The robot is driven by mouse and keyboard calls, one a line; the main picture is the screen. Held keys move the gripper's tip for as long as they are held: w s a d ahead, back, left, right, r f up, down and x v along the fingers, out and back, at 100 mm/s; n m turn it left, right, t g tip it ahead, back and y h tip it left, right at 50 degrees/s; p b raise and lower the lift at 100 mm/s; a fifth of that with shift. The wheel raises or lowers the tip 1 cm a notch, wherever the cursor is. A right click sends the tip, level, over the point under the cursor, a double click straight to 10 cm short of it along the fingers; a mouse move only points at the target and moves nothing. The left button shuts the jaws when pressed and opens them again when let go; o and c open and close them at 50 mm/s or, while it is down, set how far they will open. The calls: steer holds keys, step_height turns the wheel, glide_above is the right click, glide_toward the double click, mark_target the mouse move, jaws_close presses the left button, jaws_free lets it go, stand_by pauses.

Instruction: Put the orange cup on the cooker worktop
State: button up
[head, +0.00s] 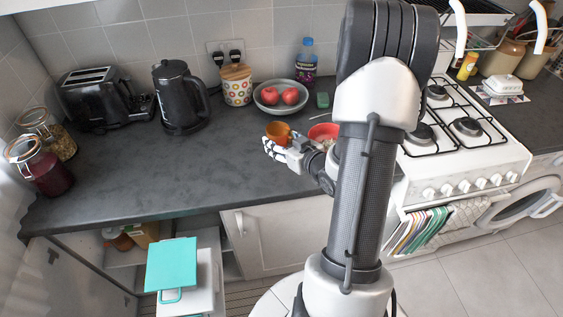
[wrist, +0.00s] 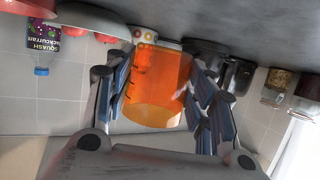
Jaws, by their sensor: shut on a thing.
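The orange cup (head: 278,131) is in my gripper (head: 280,145) over the dark counter, left of my arm in the head view. In the wrist view, which is upside down, the translucent orange cup (wrist: 156,88) sits between the two fingers of my gripper (wrist: 158,80), which is shut on it. I cannot tell whether the cup's base touches the counter. The white cooker (head: 467,158) with its black gas rings stands at the right, partly hidden by my arm.
A red bowl (head: 323,132) is close right of the cup, partly hidden. A grey bowl of red fruit (head: 281,97), squash bottle (head: 306,60), patterned jar (head: 237,85), kettle (head: 181,97) and toaster (head: 94,94) stand behind. A white butter dish (head: 502,86) is right of the cooker. Left front counter is clear.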

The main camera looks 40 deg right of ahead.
mark_target(281, 165)
steer(key=shift+f+b, duration=1)
steer(key=shift+f, duration=2.3)
steer(key=shift+f, duration=0.2)
steer(key=o, duration=1.2)
steer(key=shift+c, duration=0.2)
